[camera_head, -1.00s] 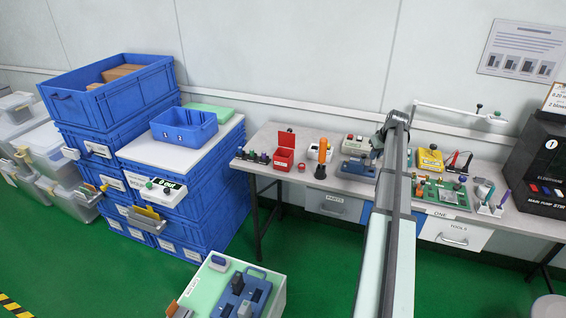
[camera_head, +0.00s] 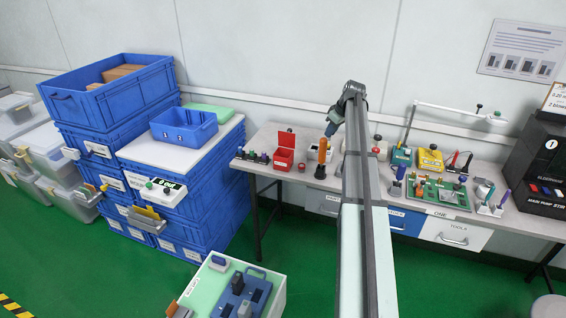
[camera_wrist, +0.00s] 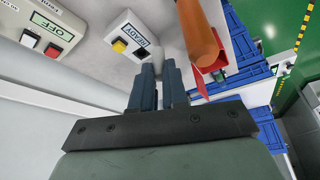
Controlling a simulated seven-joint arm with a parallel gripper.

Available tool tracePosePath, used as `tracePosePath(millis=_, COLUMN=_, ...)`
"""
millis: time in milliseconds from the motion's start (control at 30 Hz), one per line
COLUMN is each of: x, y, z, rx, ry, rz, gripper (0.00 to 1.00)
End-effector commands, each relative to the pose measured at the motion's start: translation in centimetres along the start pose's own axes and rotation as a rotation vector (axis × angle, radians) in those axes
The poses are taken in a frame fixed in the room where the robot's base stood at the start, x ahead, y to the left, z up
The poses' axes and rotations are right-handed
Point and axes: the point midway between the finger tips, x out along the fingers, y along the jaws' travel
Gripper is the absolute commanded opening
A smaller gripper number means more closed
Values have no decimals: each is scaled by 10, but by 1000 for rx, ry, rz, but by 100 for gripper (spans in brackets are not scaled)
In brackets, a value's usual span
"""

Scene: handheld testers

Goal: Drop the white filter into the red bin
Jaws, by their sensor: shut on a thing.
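The red bin (camera_head: 284,157) stands on the bench in the head view, its red lid raised at the back. In the wrist view, red parts of it (camera_wrist: 221,74) show behind an orange-handled tool. My gripper (camera_head: 332,131) is above the bench, to the right of the bin and apart from it. In the wrist view its two dark blue fingers (camera_wrist: 159,66) are close together with a narrow gap.
The upright orange-handled tool (camera_head: 322,153) stands between my gripper and the bin. A box marked READY (camera_wrist: 132,40) and an OFF switch box (camera_wrist: 45,38) lie near the gripper.

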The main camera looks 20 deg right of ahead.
Motion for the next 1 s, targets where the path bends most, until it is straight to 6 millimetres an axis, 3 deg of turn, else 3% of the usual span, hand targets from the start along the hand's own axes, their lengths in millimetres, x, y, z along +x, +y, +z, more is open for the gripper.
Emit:
tracePosePath(millis=33, x=5, y=-8, z=-18, rx=-15, ry=0, rz=-6, gripper=0)
tracePosePath(millis=200, x=18, y=-38, z=-68, rx=-53, ry=1, rz=-22, gripper=0)
tracePosePath(millis=500, x=32, y=-83, z=-129, rx=-102, ry=1, rz=-42, gripper=0)
tracePosePath(millis=700, x=36, y=-94, z=-141, rx=-112, ry=0, rz=-47, gripper=0)
tracePosePath(millis=1000, x=50, y=-94, z=-135, rx=-112, ry=0, rz=-47, gripper=0)
